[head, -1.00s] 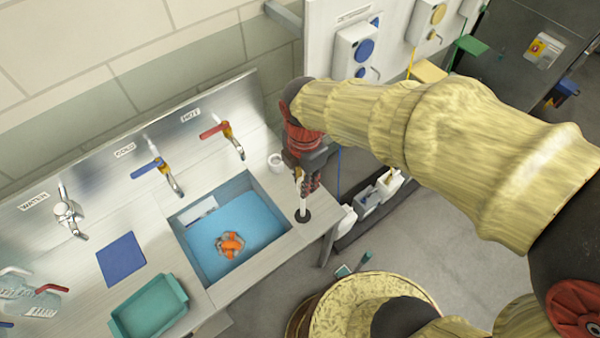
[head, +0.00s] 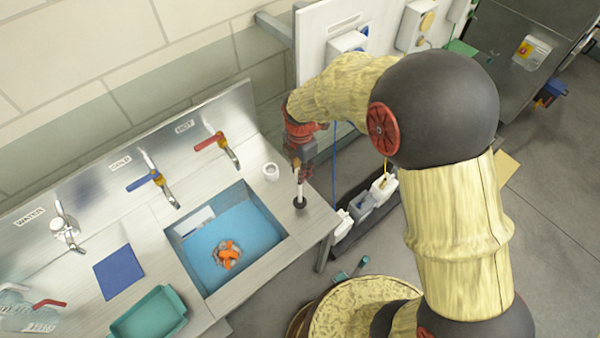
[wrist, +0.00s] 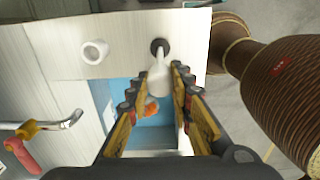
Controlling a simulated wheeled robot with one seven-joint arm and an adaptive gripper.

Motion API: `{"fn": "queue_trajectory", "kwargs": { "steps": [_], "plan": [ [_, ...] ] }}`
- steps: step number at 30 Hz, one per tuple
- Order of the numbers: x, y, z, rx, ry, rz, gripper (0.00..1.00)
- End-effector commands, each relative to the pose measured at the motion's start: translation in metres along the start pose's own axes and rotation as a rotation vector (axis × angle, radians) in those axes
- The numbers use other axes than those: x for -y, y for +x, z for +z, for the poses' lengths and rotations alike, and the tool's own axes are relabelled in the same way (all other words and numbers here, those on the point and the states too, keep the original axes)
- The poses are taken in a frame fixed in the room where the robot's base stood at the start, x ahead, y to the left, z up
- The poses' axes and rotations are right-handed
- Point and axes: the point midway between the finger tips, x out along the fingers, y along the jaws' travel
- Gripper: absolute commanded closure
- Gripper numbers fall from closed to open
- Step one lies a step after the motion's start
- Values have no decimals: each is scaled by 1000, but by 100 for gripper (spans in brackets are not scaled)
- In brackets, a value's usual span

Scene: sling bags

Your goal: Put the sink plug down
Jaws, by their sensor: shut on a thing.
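The sink plug has a white upright stem (head: 300,187) with a black round disc (head: 300,203) at its lower end. My gripper (head: 299,172) is shut on the upper part of the stem, over the worktop strip to the right of the sink (head: 278,241). In the wrist view the stem (wrist: 161,76) stands between the fingers of my gripper (wrist: 158,84), with the disc (wrist: 159,46) beyond. I cannot tell whether the disc touches the worktop. My fingers partly hide the stem's top.
A white cup-like ring (head: 270,172) stands on the worktop close behind the plug. An orange item (head: 228,252) lies in the blue sink basin. The red-handled tap (head: 222,146), blue-handled tap (head: 152,180), blue mat (head: 119,271) and teal tray (head: 150,316) are to the left.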

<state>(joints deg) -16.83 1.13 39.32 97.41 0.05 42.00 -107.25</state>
Motion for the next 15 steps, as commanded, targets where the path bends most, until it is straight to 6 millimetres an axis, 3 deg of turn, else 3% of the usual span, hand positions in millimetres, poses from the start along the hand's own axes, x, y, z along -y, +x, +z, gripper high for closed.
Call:
{"fn": "queue_trajectory", "kwargs": {
  "steps": [3,15],
  "plan": [
    [1,15,0,-1,0,-2,100],
    [0,21,0,0,0,0,100]
  ]
}}
